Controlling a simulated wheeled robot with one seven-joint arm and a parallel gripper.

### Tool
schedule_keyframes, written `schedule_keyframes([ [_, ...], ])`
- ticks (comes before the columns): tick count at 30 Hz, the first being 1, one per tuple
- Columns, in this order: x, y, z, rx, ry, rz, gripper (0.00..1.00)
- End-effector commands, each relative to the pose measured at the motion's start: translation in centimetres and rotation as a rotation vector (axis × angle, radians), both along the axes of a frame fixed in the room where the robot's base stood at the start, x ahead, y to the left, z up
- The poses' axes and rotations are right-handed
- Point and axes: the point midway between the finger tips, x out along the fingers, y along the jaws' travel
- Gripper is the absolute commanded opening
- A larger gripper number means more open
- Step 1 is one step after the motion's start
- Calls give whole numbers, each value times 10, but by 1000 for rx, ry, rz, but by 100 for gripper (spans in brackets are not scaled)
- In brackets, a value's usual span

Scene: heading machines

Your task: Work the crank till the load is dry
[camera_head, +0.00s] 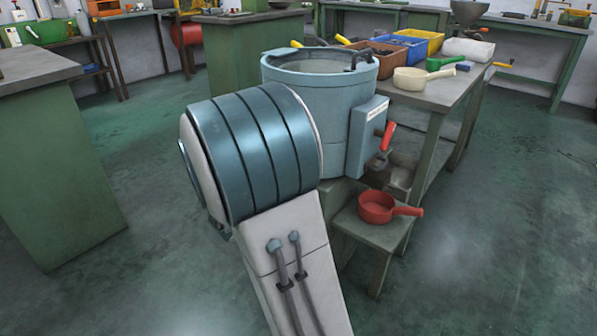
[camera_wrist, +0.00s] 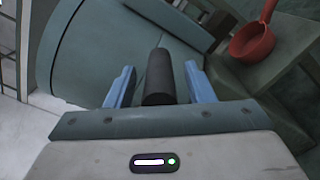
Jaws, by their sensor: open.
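A round blue-grey drum (camera_head: 335,105) stands in the middle of the head view, its top open. I cannot make out any load inside it. In the wrist view the drum wall (camera_wrist: 95,55) curves behind a dark cylindrical grip (camera_wrist: 158,80), which looks like the crank's handle. My gripper (camera_wrist: 160,85) is open, with one blue finger on each side of this grip and a visible gap on both sides. In the head view my arm hides the gripper and the grip. A box with a red lever (camera_head: 388,135) is on the drum's right side.
A red pan (camera_head: 376,206) sits on a low stool (camera_head: 372,236) right of the drum; the pan also shows in the wrist view (camera_wrist: 252,43). Behind, a bench (camera_head: 430,95) holds bins and a cream scoop (camera_head: 410,78). A green cabinet (camera_head: 55,170) stands left. Floor at right is clear.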

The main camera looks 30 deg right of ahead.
Motion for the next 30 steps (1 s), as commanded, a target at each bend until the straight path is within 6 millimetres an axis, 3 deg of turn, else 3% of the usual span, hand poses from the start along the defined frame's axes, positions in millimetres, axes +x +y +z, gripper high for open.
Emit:
schedule_keyframes([
  [18,-36,114,2,-1,2,9,49],
  [24,-41,129,1,-1,2,5,49],
  [30,-42,131,0,0,2,4,49],
])
